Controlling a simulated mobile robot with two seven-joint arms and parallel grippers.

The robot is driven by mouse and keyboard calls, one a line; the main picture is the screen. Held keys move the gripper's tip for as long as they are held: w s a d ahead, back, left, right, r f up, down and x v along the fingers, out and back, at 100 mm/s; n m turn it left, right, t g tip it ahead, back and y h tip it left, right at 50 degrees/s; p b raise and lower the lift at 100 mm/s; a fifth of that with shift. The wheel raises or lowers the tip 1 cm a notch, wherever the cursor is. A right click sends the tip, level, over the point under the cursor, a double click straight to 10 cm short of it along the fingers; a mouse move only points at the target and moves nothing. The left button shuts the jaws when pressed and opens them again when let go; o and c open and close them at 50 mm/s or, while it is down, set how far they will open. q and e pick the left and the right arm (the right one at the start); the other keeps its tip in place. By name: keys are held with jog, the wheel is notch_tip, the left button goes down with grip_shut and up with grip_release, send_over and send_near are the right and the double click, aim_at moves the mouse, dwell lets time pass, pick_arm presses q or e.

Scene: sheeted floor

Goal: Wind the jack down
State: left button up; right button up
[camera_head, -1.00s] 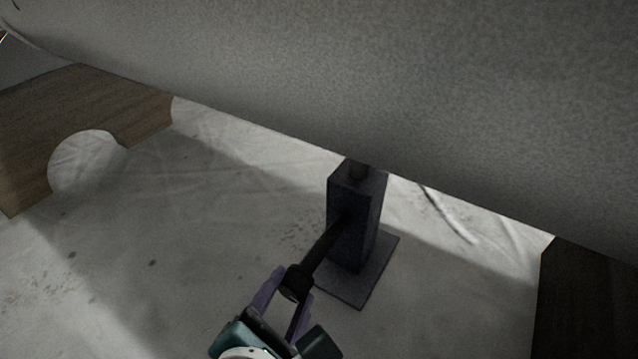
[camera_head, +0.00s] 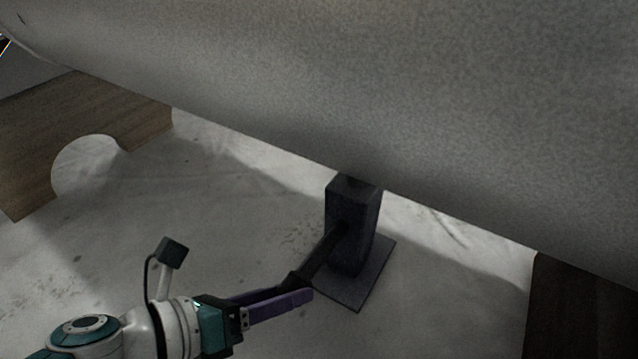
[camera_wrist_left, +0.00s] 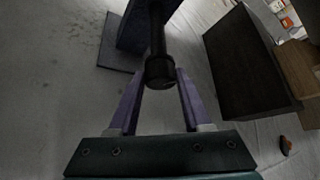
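The jack (camera_head: 352,215) is a dark upright block on a flat square base plate (camera_head: 372,280), with its top under the big grey rounded body (camera_head: 400,90). A dark handle (camera_head: 322,255) sticks out from its side, down and to the left. My left gripper (camera_head: 298,290) reaches it from the left, with purple fingers at the handle's end. In the left wrist view the round handle end (camera_wrist_left: 160,72) sits between the two fingertips, which appear closed against its sides. The handle's far end at the jack is partly hidden there. My right gripper is out of view.
A wooden cradle (camera_head: 95,110) with a round cutout stands at the left. A dark block (camera_head: 580,305) stands at the right. The grey body hangs low over the jack. The pale sheeted floor left of the jack is clear.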

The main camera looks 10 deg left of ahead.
pick_arm(q)
jog(key=o, duration=0.4)
jog(key=m+t+y+b, duration=0.1)
jog(key=m+y, duration=0.1)
jog(key=d+m+t+y, duration=0.1)
jog(key=m+y, duration=0.2)
jog(key=m+t+y+b, duration=0.1)
jog(key=m+y, duration=0.1)
jog(key=y, duration=0.1)
jog(key=shift+s+d+r+m+b, duration=0.15)
jog(key=shift+s+m+b, duration=0.05)
jog(key=shift+m+b, duration=0.1)
